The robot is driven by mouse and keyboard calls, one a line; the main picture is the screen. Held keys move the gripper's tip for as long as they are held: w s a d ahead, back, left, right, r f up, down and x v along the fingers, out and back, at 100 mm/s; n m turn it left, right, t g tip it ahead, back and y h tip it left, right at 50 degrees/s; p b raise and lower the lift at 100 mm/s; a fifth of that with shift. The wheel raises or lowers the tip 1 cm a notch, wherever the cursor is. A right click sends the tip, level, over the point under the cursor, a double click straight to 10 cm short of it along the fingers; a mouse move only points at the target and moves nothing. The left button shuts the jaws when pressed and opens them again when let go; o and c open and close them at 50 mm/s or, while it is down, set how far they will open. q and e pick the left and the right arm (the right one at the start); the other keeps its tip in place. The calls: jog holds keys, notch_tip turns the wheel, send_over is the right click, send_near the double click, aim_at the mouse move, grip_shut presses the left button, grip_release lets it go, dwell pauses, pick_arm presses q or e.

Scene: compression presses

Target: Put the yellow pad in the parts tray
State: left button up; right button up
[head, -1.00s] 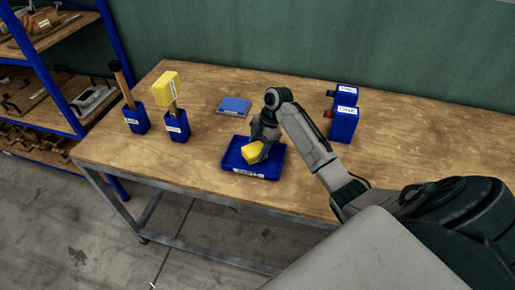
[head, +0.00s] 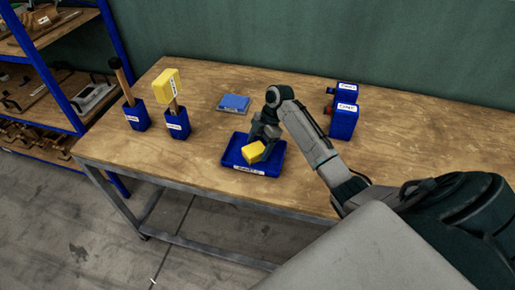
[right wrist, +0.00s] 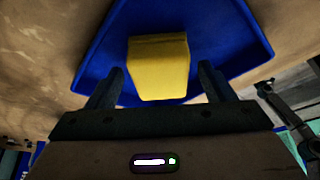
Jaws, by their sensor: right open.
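The yellow pad (head: 253,152) is in the blue parts tray (head: 275,163), which lies on the workbench with a label on its front. In the right wrist view the yellow pad (right wrist: 158,68) shows over the blue tray (right wrist: 225,50), in front of and between my fingers. My right gripper (head: 265,140) is at the tray, just behind the pad. Its two fingers (right wrist: 160,85) are open, with a gap on each side of the pad. My left gripper is not in view.
Two blue holders with a dark-headed tool (head: 137,117) and a yellow-headed mallet (head: 167,87) stand to the left. A flat blue block (head: 234,103) lies behind the tray. Blue labelled containers (head: 343,122) stand at the right. A shelf (head: 60,90) is at far left.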

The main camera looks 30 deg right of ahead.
jog(key=b+v, duration=0.2)
jog(key=v, duration=0.9)
